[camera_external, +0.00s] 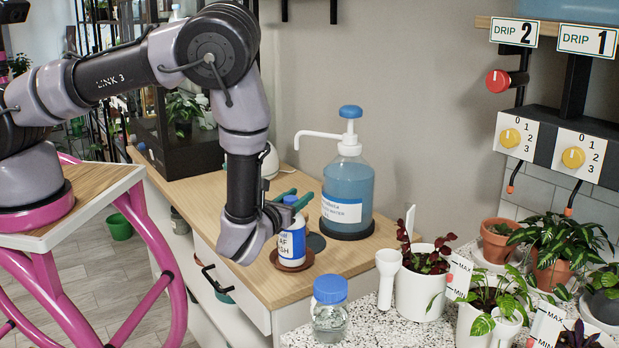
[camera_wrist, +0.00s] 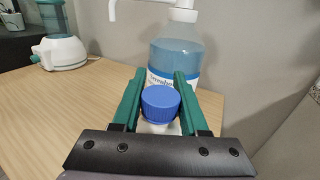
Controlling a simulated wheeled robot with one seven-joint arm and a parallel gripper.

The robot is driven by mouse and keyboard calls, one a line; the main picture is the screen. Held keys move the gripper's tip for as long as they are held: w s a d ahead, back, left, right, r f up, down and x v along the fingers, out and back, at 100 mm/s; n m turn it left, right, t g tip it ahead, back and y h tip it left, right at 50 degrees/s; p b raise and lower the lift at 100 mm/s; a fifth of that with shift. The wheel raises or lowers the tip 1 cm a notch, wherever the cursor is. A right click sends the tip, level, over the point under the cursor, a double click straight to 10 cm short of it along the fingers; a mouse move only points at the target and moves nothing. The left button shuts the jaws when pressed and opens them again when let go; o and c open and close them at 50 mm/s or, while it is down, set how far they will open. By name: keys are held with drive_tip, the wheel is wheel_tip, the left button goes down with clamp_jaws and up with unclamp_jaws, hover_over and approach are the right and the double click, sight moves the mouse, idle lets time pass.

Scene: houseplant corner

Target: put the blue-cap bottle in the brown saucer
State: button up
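The white blue-cap bottle (camera_external: 292,242) with a blue-and-white label stands upright at the brown saucer (camera_external: 276,262), its base within the rim as far as I can see. Whether the base bears on the saucer or hovers just above is hard to tell. My gripper (camera_external: 295,198) reaches in from the left at cap height, its green fingers on both sides of the bottle's top and close against it. In the wrist view the blue cap (camera_wrist: 161,102) sits between the two fingers. The bottle's lower part is hidden there.
A large blue pump bottle (camera_external: 347,190) stands just behind on a dark coaster. A dark round saucer (camera_external: 316,243) lies beside the bottle. A clear jar with a blue lid (camera_external: 330,290) and potted plants occupy the speckled counter (camera_external: 375,330). The wooden top (camera_external: 200,195) is clear at left.

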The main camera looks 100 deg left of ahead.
drive_tip(key=o, duration=0.3)
drive_tip(key=shift+r, duration=0.1)
drive_tip(key=v, duration=1.2)
drive_tip(key=s+d+r+n+g+h, duration=0.15)
drive_tip(key=s+r+n+g, duration=0.35)
drive_tip(key=r, duration=0.5)
drive_tip(key=s+d+r+n+g+h, duration=0.1)
drive_tip(key=s+r+n+g+h, duration=0.15)
drive_tip(key=r+n, duration=0.6)
drive_tip(key=s+d+r+n+t+h, duration=0.2)
drive_tip(key=s+d+r+t+h, duration=0.2)
drive_tip(key=d+r, duration=0.3)
drive_tip(key=s+d+r+n+t+h, duration=0.2)
drive_tip(key=s+d+r+t+h, duration=0.3)
drive_tip(key=r, duration=0.9)
drive_tip(key=s+d+h, duration=0.2)
drive_tip(key=shift+d+r, duration=0.2)
drive_tip(key=shift+d, duration=0.2)
